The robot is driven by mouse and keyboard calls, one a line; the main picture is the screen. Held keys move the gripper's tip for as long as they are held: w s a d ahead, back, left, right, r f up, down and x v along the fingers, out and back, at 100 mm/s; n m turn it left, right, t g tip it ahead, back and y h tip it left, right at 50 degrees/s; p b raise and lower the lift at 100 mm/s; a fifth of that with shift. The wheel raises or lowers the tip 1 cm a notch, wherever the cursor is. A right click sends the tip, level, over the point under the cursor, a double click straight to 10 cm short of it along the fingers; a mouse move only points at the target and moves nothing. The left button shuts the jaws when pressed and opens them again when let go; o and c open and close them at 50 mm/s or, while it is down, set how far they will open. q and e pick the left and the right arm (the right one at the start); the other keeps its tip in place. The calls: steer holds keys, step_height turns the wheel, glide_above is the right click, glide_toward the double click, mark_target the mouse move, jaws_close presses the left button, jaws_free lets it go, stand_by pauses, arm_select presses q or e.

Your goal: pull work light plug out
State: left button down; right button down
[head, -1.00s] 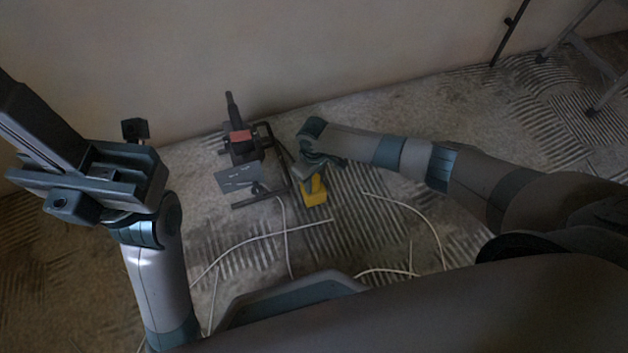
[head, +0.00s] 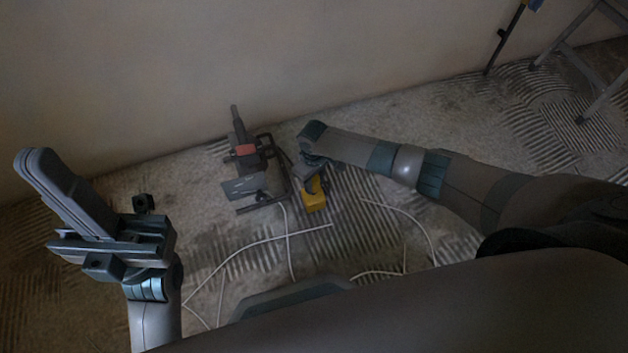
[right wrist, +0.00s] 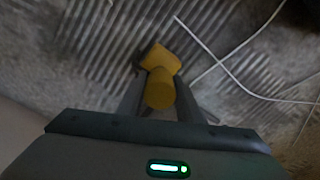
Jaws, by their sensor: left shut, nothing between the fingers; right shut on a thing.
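A yellow plug (right wrist: 160,88) shows as a rounded body between the fingers of my right gripper (right wrist: 158,100) in the right wrist view. A squarish yellow block (right wrist: 161,58) lies directly beyond it; I cannot tell whether the two are joined or apart. In the head view the yellow block (head: 315,202) is low over the floor, partly hidden by my right gripper (head: 312,182). A dark lamp-like device (head: 246,150) with a red part and a grey panel stands on a tube frame just left of it. My left gripper (head: 36,160) is shut and empty, raised at the far left.
White cables (head: 262,240) run loosely over the ridged floor in front of the device. The wall (head: 340,60) rises close behind. A ladder (head: 570,50) and a dark pole (head: 503,40) stand at the back right. Bare floor lies between.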

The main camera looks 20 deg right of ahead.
steer(key=shift+r, duration=0.15)
steer(key=c, duration=1.5)
jaws_free()
steer(key=shift+o, duration=1.2)
steer(key=shift+r, duration=0.1)
